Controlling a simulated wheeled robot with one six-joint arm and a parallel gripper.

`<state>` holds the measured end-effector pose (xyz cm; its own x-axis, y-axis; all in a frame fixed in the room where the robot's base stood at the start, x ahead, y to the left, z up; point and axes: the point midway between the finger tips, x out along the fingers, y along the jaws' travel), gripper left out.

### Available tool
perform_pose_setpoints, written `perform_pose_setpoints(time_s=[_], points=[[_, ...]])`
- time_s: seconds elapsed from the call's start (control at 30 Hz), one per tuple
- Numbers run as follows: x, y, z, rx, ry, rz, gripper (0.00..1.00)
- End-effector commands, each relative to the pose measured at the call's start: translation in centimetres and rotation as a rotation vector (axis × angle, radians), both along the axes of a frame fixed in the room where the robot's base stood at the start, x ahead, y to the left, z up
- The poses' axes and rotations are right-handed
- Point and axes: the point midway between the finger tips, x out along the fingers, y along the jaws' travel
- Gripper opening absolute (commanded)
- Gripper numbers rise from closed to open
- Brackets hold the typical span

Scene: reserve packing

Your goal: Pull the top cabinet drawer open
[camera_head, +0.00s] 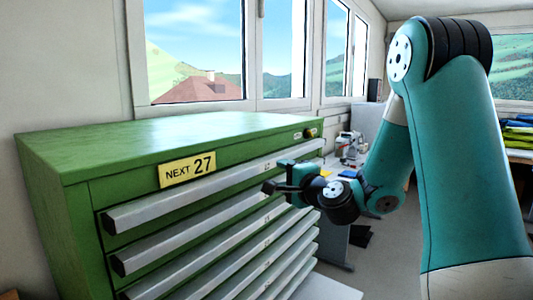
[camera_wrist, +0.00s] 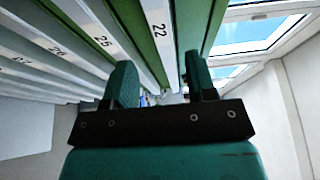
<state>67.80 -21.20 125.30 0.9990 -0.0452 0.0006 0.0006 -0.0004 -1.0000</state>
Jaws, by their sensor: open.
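The green cabinet (camera_head: 120,150) stands at the left with several stacked drawers. The top drawer handle (camera_head: 190,195) is a long pale metal bar in line with the bars below, and the drawer looks shut. In the wrist view, the top bar (camera_wrist: 158,28) carries the label 22. My gripper (camera_head: 275,177) is open and empty, in front of the right part of the top bar. In the wrist view, my gripper (camera_wrist: 160,82) has its fingers on either side of the line of the top bar. I cannot tell whether they reach around it or touch it.
A yellow sign (camera_head: 187,169) reading NEXT 27 is on the cabinet front above the top bar. A lock-like knob (camera_head: 311,133) sits at its upper right. A bench with a pale device (camera_head: 348,146) stands beyond. Open floor (camera_head: 385,255) lies to the right.

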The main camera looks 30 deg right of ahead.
Motion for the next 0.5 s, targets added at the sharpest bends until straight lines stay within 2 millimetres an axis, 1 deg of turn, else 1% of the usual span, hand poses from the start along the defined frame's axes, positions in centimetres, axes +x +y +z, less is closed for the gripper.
perform_pose_setpoints(time_s=[0.03,0.2,0.3,0.4,0.5], points=[[1.3,0.1,0.7,0.002,0.002,0.005,0.52],[5.0,-0.1,0.6,0.001,0.003,0.004,0.52],[6.7,-0.2,0.5,0.001,0.001,0.003,0.52],[7.9,-0.2,0.3,0.001,0.002,0.003,0.52],[8.6,-0.3,0.2,0.001,0.001,0.001,0.52]])
